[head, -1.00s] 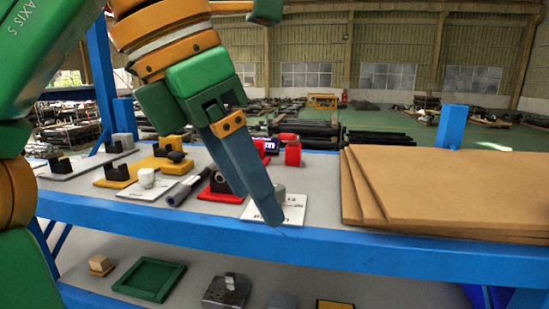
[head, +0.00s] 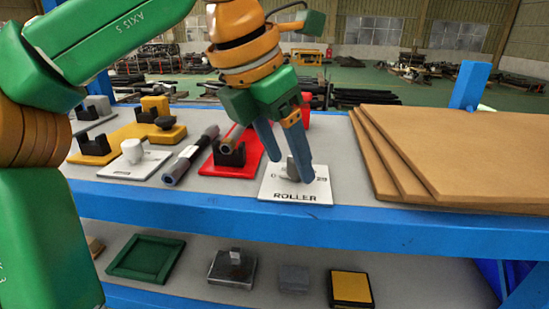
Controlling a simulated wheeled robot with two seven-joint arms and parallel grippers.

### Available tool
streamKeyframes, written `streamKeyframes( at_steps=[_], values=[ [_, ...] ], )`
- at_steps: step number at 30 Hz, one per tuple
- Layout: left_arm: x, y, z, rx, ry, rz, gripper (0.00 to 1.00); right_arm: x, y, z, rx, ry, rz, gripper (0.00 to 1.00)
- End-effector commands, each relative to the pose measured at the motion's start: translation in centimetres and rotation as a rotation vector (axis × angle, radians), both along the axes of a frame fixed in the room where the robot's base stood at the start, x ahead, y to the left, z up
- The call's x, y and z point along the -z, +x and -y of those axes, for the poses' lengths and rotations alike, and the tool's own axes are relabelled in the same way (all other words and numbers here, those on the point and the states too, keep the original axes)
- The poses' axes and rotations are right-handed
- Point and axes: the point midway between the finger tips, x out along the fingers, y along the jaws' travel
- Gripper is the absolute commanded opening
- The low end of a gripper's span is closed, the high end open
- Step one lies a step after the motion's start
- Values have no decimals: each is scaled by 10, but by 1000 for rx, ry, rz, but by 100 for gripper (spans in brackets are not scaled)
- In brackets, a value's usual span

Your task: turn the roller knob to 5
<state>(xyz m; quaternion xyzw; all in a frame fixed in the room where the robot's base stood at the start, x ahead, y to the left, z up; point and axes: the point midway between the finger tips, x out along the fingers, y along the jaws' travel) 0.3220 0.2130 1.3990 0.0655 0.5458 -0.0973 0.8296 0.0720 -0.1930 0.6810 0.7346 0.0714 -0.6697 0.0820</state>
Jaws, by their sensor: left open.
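The roller knob is a small grey knob (head: 291,170) on a white plate (head: 296,196) lettered "ROLLER", near the front edge of the upper shelf. My left gripper (head: 292,172) is open, pointing down over the plate. One blue finger stands in front of and to the right of the knob, and the other is to its left and farther back. The finger hides part of the knob, and I cannot tell whether it touches. My right gripper is out of view.
A red base with a black cradle (head: 231,155) stands just left of the plate. Farther left are a dark cylinder (head: 190,157), another white plate with a white knob (head: 132,151) and yellow stands. Stacked brown boards (head: 460,150) lie to the right. A blue shelf beam (head: 200,207) runs along the front.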

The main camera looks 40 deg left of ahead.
Motion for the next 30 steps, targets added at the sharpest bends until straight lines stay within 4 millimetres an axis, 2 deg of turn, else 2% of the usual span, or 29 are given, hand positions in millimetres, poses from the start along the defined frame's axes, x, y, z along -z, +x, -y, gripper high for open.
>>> streamKeyframes(
  at_steps=[4,5,12,23,30],
  values=[
    [0,0,0,0,0,0,69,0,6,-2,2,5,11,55],
    [0,0,0,0,0,0,64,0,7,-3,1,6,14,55],
    [0,0,0,0,0,0,0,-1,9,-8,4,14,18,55],
    [0,-1,0,31,1,-2,0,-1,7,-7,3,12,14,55],
    [0,0,-2,170,2,-2,0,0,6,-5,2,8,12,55]
  ],
)
